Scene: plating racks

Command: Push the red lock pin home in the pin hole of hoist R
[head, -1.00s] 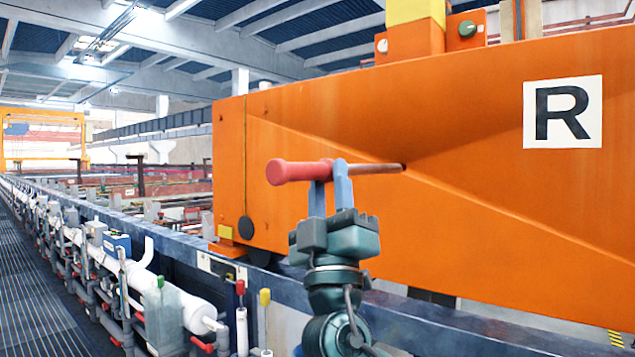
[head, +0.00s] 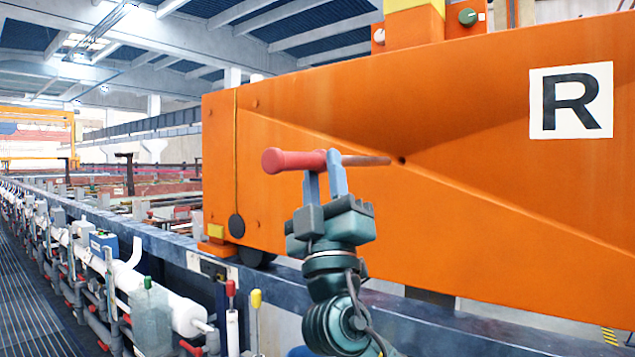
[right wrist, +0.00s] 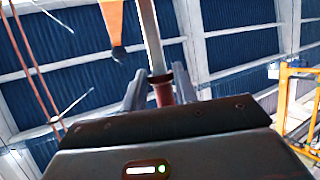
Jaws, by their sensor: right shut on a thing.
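The lock pin has a red handle (head: 290,160) and a thin brownish metal shaft (head: 365,160). My right gripper (head: 324,170) is shut on it near where handle and shaft meet. The pin lies about level, its shaft pointing right toward the orange hoist R (head: 480,170). The small dark pin hole (head: 402,160) shows in the hoist's side, just right of the shaft tip, with a small gap in the picture; depth is hard to tell. In the right wrist view the red handle (right wrist: 163,94) and shaft (right wrist: 150,35) sit between the fingers. My left gripper is not in view.
A blue-grey rail (head: 150,240) runs below the hoist. Left of it are white pipes (head: 180,312), red and yellow valve handles (head: 256,298) and a grated walkway (head: 30,290). The air around the pin is clear.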

